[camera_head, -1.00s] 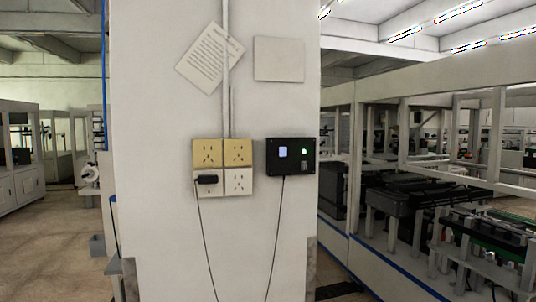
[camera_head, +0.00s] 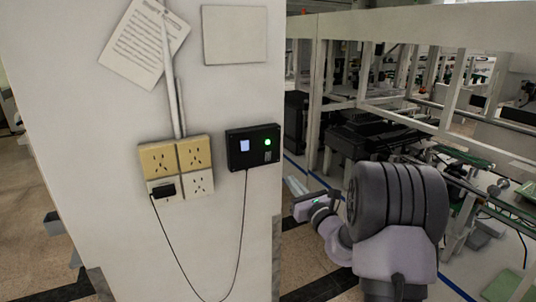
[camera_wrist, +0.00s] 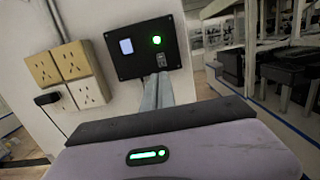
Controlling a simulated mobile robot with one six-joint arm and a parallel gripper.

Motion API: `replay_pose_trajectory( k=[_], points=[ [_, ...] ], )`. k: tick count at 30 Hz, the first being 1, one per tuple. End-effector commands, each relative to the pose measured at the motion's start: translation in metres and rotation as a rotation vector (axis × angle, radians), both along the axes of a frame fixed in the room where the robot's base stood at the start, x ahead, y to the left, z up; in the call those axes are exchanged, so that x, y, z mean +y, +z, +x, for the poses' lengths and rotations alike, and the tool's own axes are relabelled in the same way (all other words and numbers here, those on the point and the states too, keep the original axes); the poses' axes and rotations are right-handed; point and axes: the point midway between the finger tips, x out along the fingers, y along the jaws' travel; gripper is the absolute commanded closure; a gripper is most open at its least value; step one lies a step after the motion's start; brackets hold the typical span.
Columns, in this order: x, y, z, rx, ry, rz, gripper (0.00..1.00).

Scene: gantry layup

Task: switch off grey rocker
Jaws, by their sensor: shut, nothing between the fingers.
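The grey rocker (camera_head: 268,156) is a small switch at the lower right of a black wall box (camera_head: 238,163), below a lit green lamp (camera_head: 267,142). In the wrist view the rocker (camera_wrist: 162,60) shows just beyond my fingertips, below the green lamp (camera_wrist: 156,40). My gripper (camera_wrist: 158,78) is shut and empty, its fingers pointing toward the black box (camera_wrist: 125,68). In the head view my gripper (camera_head: 294,186) is low and to the right of the box, apart from it in the picture. Which way the rocker is tipped is too small to tell.
The box also has a lit pale screen (camera_head: 244,146). Left of it are several wall sockets (camera_head: 196,152), one with a black plug (camera_head: 163,190). Cables hang below the plug and the box. A paper sheet and blank plate (camera_head: 234,35) are above. Machine frames stand right.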

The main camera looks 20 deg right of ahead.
Motion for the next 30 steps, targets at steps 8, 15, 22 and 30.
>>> replay_pose_trajectory(
  k=[8, 15, 22, 30],
  points=[
    [0.003, 0.006, 0.023, 0.0, 0.005, -0.002, 1.0],
    [0.005, 0.013, 0.076, 0.0, 0.005, -0.001, 1.0],
    [0.006, 0.019, 0.119, 0.0, 0.004, -0.001, 1.0],
    [0.006, 0.018, 0.139, 0.0, 0.004, -0.001, 1.0]
  ],
)
